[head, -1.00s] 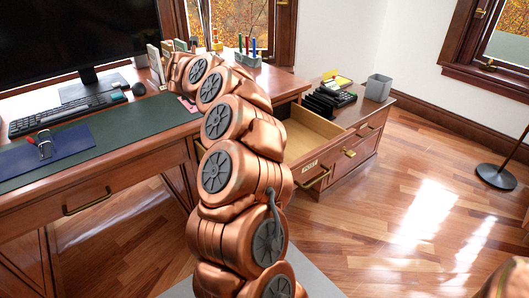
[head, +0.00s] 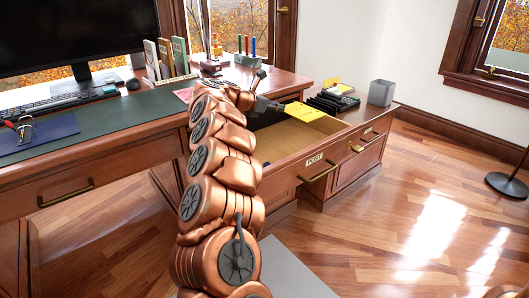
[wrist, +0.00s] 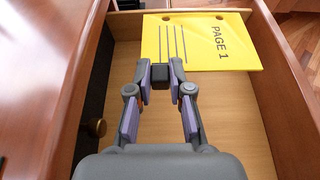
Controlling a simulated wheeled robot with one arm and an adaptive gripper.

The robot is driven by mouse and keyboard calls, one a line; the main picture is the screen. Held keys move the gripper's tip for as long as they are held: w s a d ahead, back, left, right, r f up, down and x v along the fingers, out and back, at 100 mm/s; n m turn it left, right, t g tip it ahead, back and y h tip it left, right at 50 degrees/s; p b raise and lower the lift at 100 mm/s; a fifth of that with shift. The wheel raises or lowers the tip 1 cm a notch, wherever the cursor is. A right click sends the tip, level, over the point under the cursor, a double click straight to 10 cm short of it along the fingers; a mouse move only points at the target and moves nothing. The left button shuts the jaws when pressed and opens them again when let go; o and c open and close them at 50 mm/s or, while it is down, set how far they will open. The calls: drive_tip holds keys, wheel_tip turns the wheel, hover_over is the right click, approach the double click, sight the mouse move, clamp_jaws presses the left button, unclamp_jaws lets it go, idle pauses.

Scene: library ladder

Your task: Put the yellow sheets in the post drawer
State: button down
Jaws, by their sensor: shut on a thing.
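The yellow sheets (wrist: 210,42) show in the wrist view, with "PAGE 1" and dark lines printed on the top one. They also show in the head view (head: 304,112). In the head view the drawer front (head: 314,162) carries a "POST" label. The drawer's bare wooden floor shows below the sheets. I cannot tell whether the sheets touch the floor or the drawer's rim.
A black tray rack (head: 330,101) and a grey bin (head: 381,92) stand right of the drawer. The desk (head: 120,130) bears a monitor, keyboard, books and a pen holder (head: 247,60). Open floor lies to the right.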

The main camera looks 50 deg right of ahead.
sight(275, 143)
wheel_tip(275, 143, down, 12)
drive_tip(key=b, duration=0.4)
drive_tip(key=shift+s+r+b, duration=0.1)
drive_tip(key=shift+b, duration=0.2)
drive_tip(key=shift+f, duration=0.2)
drive_tip(key=c, duration=1.1)
unclamp_jaws()
drive_tip(key=shift+o, duration=0.2)
drive_tip(key=shift+r, duration=0.1)
drive_tip(key=shift+r, duration=0.15)
drive_tip(key=p+v, duration=0.2)
drive_tip(key=v, duration=1)
drive_tip(key=shift+p, duration=0.35)
